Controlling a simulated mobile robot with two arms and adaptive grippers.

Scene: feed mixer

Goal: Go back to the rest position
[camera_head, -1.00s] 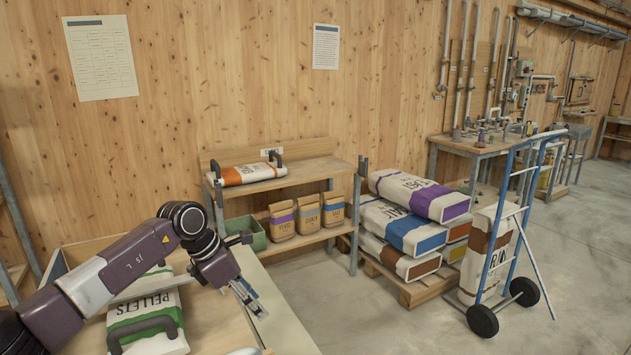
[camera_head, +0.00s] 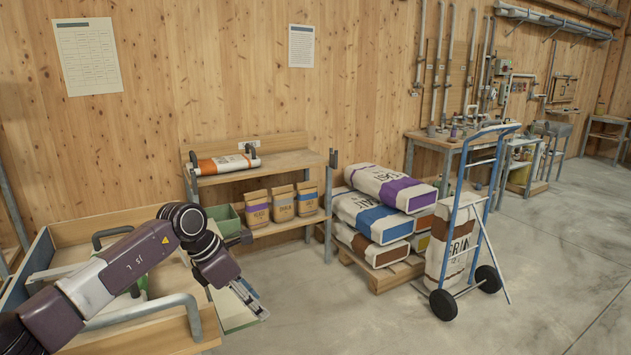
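My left arm comes in from the lower left of the head view and reaches over a wooden bin (camera_head: 100,228). My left gripper (camera_head: 250,302) hangs at the bin's right side, above a pale board (camera_head: 232,318). It is small and seen from the side, so I cannot tell whether its fingers are open or shut. I see no object in it. Part of a green-marked sack (camera_head: 137,284) shows in the bin behind my arm, which hides most of it. My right gripper is not in view.
A wooden shelf (camera_head: 285,158) by the wall bears an orange-and-white sack (camera_head: 222,164) and several small paper bags (camera_head: 282,204). Stacked sacks (camera_head: 392,188) lie on a pallet (camera_head: 385,276). A blue hand truck (camera_head: 470,215) holds a brown-and-white sack. Concrete floor (camera_head: 540,270) is clear at right.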

